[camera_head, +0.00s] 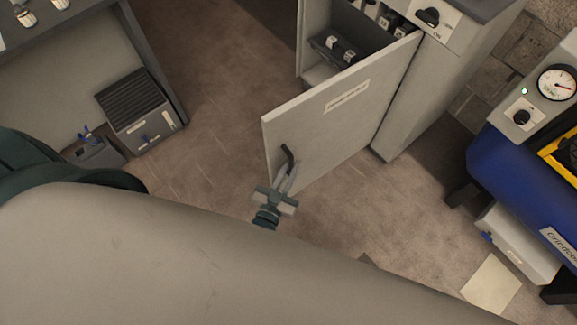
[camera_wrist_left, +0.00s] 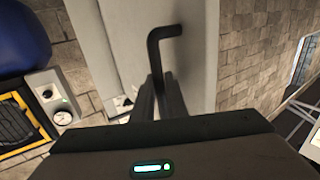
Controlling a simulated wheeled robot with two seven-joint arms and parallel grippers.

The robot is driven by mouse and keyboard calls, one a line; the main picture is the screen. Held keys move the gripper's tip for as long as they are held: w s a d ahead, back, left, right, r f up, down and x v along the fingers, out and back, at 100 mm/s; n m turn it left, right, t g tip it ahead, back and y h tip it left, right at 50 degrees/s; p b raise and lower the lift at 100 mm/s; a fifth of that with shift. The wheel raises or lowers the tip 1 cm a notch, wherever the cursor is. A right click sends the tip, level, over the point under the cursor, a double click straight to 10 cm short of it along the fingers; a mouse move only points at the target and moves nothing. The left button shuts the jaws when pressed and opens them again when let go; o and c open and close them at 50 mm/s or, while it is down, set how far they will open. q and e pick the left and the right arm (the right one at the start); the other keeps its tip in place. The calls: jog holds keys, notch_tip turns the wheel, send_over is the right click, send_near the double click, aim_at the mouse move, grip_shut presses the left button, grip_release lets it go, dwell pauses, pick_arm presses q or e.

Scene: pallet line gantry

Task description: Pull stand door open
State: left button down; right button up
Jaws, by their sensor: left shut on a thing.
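The stand door (camera_head: 330,118) is a pale grey panel with a white label. It stands swung out from the grey stand (camera_head: 408,115), so the stand's inside shows behind it. A dark bent handle (camera_head: 287,158) is near the door's free edge. My left gripper (camera_head: 285,178) is at this handle, its fingers shut on it. In the left wrist view the fingers (camera_wrist_left: 158,98) close around the lower part of the dark handle (camera_wrist_left: 163,38), in front of the pale door (camera_wrist_left: 198,60). My right gripper is not in view.
Inside the stand are dark shelves with small parts (camera_head: 333,48). A blue machine (camera_head: 510,165) with a gauge stands at the right, a pale sheet (camera_head: 491,283) on the floor below. A ribbed dark box (camera_head: 138,108) is at the left. Brown floor (camera_head: 215,90) left of the door is clear.

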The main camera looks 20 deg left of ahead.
pick_arm(q)
jog(key=shift+w+r, duration=0.1)
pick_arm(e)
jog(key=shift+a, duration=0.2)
pick_arm(q)
jog(key=c, duration=2)
grip_release()
jog(key=shift+c, duration=0.2)
